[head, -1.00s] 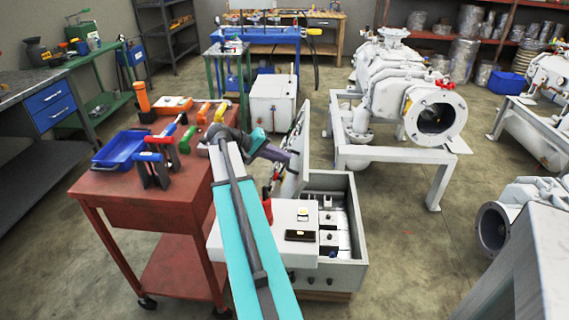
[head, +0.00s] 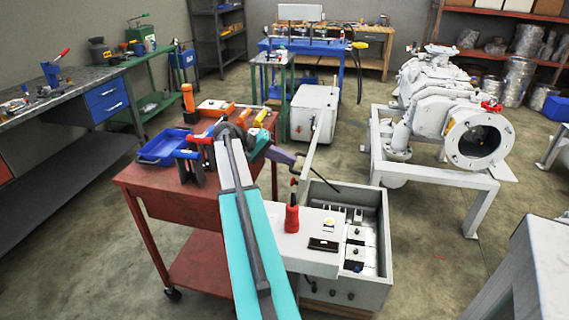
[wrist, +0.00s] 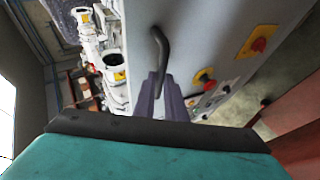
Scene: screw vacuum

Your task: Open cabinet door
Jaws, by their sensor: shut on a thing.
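The grey cabinet (head: 370,268) stands right of the red cart, with its interior of white devices (head: 358,237) showing. Its pale door (head: 320,135) stands out from the cabinet and appears nearly edge-on. My gripper (head: 292,159) is at the left side of the door. In the wrist view, the purple fingers of my gripper (wrist: 166,98) are shut on the lower end of the dark door handle (wrist: 161,52). The door face (wrist: 200,30) in that view carries a yellow and red switch (wrist: 259,40) and a red knob (wrist: 204,76).
The red cart (head: 155,195) with tools and a blue tray (head: 163,147) is close on the left. A red bottle-like object (head: 292,218) stands on a pale surface before the cabinet. A large white pump (head: 440,115) on a frame stands right. Floor between pump and cabinet is clear.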

